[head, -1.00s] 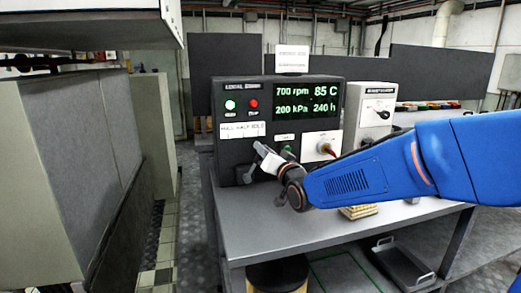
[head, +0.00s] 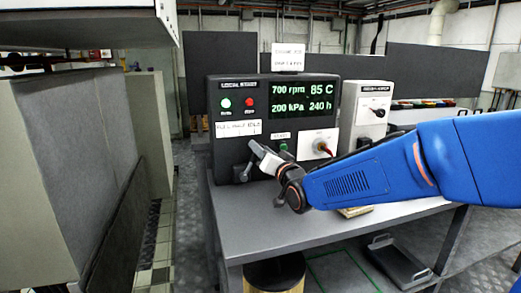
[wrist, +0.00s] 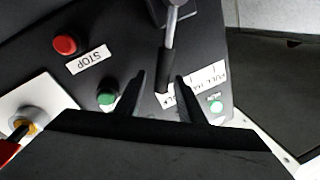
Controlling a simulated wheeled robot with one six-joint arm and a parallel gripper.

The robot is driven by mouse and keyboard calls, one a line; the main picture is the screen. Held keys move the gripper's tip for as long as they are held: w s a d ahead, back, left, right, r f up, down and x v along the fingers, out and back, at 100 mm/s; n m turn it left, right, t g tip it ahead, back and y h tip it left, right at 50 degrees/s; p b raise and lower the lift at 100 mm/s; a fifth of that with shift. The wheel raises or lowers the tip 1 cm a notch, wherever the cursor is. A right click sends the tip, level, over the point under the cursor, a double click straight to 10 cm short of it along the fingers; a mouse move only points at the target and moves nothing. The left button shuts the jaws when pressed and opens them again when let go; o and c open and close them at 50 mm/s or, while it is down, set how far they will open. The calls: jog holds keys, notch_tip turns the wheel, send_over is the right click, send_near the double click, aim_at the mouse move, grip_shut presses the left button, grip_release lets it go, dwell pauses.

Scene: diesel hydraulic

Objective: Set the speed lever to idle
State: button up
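The speed lever (head: 244,172) shows partly at the lower left of the dark control box, left of my gripper (head: 260,157). In the wrist view the lever (wrist: 171,30) has a grey rod running down from the top edge toward a dark strip between my two fingers. My gripper (wrist: 160,78) is open there, with a gap between the fingers; I cannot tell whether either touches the lever. The FULL, HALF, IDLE label (head: 238,128) is on the box above the lever. The lever's exact setting is unclear.
The display (head: 304,99) reads 700 rpm. A red stop button (wrist: 65,45) and a green button (wrist: 107,98) are near my fingers. A red-handled switch (head: 322,147) is to the right. The grey bench (head: 290,229) has bare room in front.

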jog(key=v, duration=1.6)
jog(key=shift+s, duration=0.2)
